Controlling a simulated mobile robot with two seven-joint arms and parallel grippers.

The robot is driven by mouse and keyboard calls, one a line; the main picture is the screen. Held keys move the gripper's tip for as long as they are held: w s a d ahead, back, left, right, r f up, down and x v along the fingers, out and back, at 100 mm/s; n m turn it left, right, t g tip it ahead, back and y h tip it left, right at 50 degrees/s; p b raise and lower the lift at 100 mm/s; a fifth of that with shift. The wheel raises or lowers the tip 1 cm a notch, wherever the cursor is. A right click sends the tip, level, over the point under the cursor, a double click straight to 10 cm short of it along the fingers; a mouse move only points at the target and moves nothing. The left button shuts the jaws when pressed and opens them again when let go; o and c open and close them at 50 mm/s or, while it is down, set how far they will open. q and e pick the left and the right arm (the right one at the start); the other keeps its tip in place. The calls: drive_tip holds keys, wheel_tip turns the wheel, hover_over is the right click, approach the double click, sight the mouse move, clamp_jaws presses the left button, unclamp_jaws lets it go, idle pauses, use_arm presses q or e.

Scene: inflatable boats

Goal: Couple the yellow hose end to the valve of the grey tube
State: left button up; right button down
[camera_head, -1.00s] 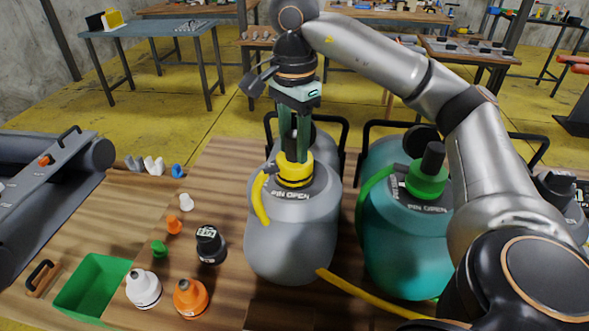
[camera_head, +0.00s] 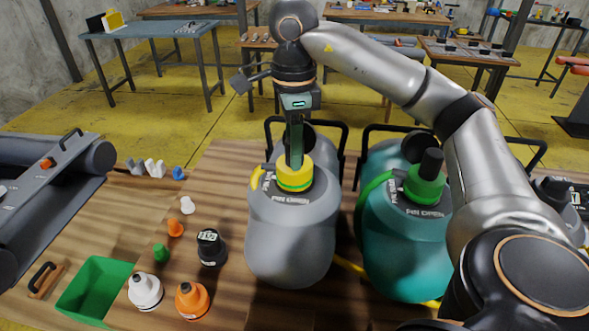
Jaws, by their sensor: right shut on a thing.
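The grey tube (camera_head: 290,240) stands upright on the wooden bench, with lettering on its top that ends in "OPEN". The yellow hose end (camera_head: 295,178) is a ringed cap sitting upright over the tube's valve, which it hides. I cannot tell whether it is locked. A short curved yellow piece (camera_head: 256,178) sticks out at its left. My right gripper (camera_head: 295,160) points straight down from above and is shut on the yellow hose end, its fingers seen nearly edge-on. My left gripper is not in view.
A teal tube (camera_head: 405,250) with a green cap (camera_head: 425,185) stands close on the right. Yellow hose (camera_head: 350,266) runs between the tubes. Small coloured caps, bottles and a green tray (camera_head: 95,285) lie left. My right arm spans the right side.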

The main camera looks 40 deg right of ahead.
drive_tip(key=shift+r+m+p, duration=0.1)
drive_tip(key=shift+m+p, duration=0.2)
drive_tip(key=shift+m, duration=1.8)
drive_tip(key=shift+c, duration=1.9)
unclamp_jaws()
wheel_tip(320, 180, up, 10)
drive_tip(key=p, duration=0.5)
drive_tip(key=shift+r, duration=1.15)
